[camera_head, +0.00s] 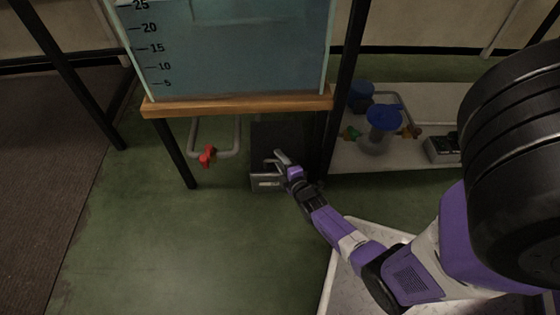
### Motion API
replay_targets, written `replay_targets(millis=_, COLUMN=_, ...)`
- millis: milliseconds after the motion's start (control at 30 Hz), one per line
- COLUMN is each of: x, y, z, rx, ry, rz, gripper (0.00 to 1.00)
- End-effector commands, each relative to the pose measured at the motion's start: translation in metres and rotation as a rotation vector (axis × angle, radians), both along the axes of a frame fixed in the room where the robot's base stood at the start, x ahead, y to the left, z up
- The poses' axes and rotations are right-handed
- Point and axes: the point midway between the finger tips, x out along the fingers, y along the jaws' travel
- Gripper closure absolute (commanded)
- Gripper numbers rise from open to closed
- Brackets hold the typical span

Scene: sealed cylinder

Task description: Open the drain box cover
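The drain box (266,183) is a small grey metal box on the green floor under the tank's wooden shelf. A dark upright panel (278,135) stands at the back of the box; I cannot tell whether it is the raised cover or a fixed part. My gripper (276,160) is over the box's top, in front of the panel, reaching in from the lower right. Its pale fingers are small here. I cannot tell whether they touch the box or hold anything. My gripper and wrist hide the box's right side.
A water tank (240,50) with a number scale stands on the wooden shelf (235,104) above the box. Dark legs (175,153) flank it. A pipe with a red valve (207,156) is left. A pale platform (370,153) with blue-topped fittings (384,117) is right. The front left floor is clear.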

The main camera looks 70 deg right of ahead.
Motion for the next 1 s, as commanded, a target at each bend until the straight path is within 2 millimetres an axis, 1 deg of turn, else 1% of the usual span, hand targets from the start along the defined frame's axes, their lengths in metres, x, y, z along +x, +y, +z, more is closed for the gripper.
replay_targets(millis=33, x=-0.0001, y=0.0001, z=0.0001, rx=0.000, ry=0.000, rz=0.000, gripper=0.66)
replay_targets(millis=67, x=-0.0001, y=0.0001, z=0.0000, rx=0.000, ry=0.000, rz=0.000, gripper=0.70)
replay_targets(millis=200, x=-0.0003, y=0.0002, z=-0.0001, rx=0.000, ry=0.000, rz=0.000, gripper=0.97)
replay_targets(millis=233, x=-0.0003, y=0.0002, z=-0.0002, rx=0.000, ry=0.000, rz=0.000, gripper=1.00)
replay_targets(millis=1000, x=-0.0009, y=0.0001, z=-0.0004, rx=0.001, ry=0.001, rz=-0.001, gripper=1.00)
